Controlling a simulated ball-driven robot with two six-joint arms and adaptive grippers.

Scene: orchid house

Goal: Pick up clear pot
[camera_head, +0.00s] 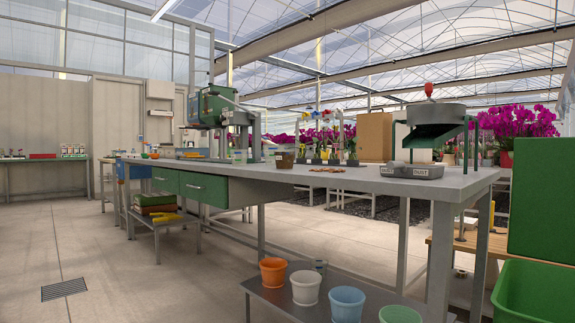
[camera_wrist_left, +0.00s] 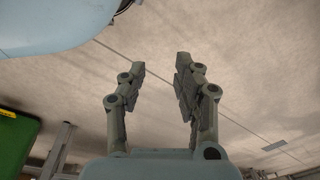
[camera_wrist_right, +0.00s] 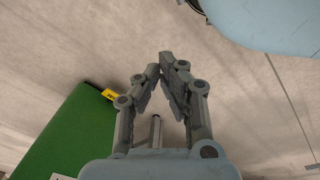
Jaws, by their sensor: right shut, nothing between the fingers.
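I cannot surely pick out a clear pot. On the grey bench (camera_head: 340,178), a small brown-filled pot (camera_head: 284,160) stands near the front edge, and pale see-through containers (camera_head: 240,156) stand to its left; they are too small to tell apart well. My left gripper (camera_wrist_left: 161,68) is open and empty above bare floor in the left wrist view. My right gripper (camera_wrist_right: 161,62) is shut and empty, its fingertips meeting. Neither gripper shows in the head view, and no pot shows in the wrist views.
An orange pot (camera_head: 273,271), white pot (camera_head: 305,288), blue pot (camera_head: 347,303) and green pot (camera_head: 400,314) stand on the low shelf. A sieve machine (camera_head: 437,112) stands on the bench's right end. A green bin (camera_head: 536,292) is at right. The floor at left is clear.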

